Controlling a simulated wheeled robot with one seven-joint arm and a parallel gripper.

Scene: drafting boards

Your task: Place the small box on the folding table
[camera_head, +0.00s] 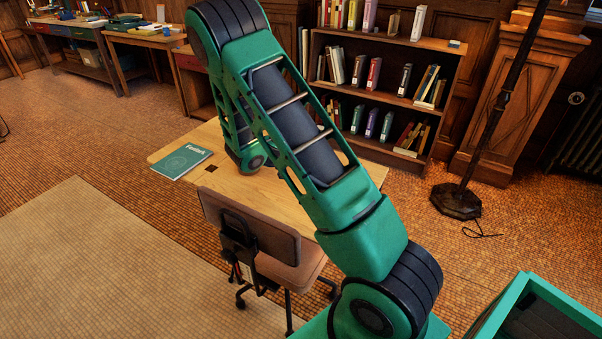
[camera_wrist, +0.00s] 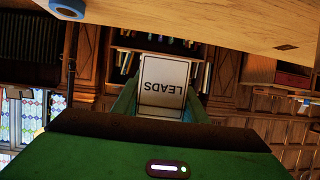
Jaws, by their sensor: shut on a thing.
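The small box, a white box lettered LEADS (camera_wrist: 163,85), is held between the green fingers of my gripper (camera_wrist: 160,105) in the wrist view, which is upside down. My gripper is shut on it. The light wooden table (camera_head: 225,186) stands in the middle of the head view, and its top (camera_wrist: 200,22) also fills the upper part of the wrist view. The box appears raised over or beside the table, apart from its top; the exact gap cannot be told. In the head view my own arm hides the gripper and the box.
A teal book (camera_head: 181,161) lies on the table's left end. A blue ring-shaped thing (camera_wrist: 68,8) shows on the tabletop in the wrist view. A brown chair (camera_head: 262,236) stands at the front edge. A bookshelf (camera_head: 385,90) stands behind, and a lamp stand (camera_head: 458,199) at right.

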